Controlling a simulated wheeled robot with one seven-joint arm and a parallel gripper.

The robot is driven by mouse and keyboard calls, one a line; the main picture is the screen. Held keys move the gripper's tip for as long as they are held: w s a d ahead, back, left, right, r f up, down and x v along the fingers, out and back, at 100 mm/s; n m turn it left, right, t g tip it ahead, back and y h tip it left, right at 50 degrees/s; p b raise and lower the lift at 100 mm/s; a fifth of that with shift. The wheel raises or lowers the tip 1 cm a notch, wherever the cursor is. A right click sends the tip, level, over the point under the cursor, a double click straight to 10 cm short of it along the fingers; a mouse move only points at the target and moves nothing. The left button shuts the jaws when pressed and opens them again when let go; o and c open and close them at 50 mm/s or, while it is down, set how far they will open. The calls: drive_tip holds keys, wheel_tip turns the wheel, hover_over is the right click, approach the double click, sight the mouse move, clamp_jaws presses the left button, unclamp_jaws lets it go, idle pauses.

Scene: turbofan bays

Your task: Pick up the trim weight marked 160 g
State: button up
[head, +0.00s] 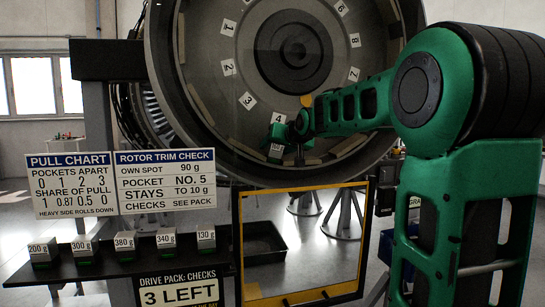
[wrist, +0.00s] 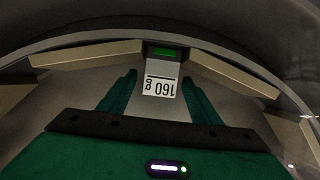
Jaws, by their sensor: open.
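The trim weight marked 160 g (wrist: 159,87) shows in the wrist view as a pale block with an upside-down label. A green patch is at its far end, against the inner rim of the round rotor (head: 212,100). My gripper (wrist: 159,78) is open, with one green finger on each side of the weight and a visible gap on both sides. In the head view my gripper (head: 299,158) is at the lower inside of the rotor.
Tan strips (wrist: 87,54) line the rim on both sides of the weight. A dark shelf (head: 20,276) at left holds weights marked 200 g (head: 42,250), 300 g, 380 g, 340 g and 130 g. A yellow-edged frame (head: 238,240) and a black tray (head: 262,246) stand below the rotor.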

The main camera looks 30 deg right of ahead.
drive_tip(key=shift+w+d+f, duration=0.1)
drive_tip(key=shift+w+f, duration=0.1)
drive_tip(key=shift+w, duration=0.25)
drive_tip(key=c, duration=1.2)
drive_tip(key=shift+r, duration=0.15)
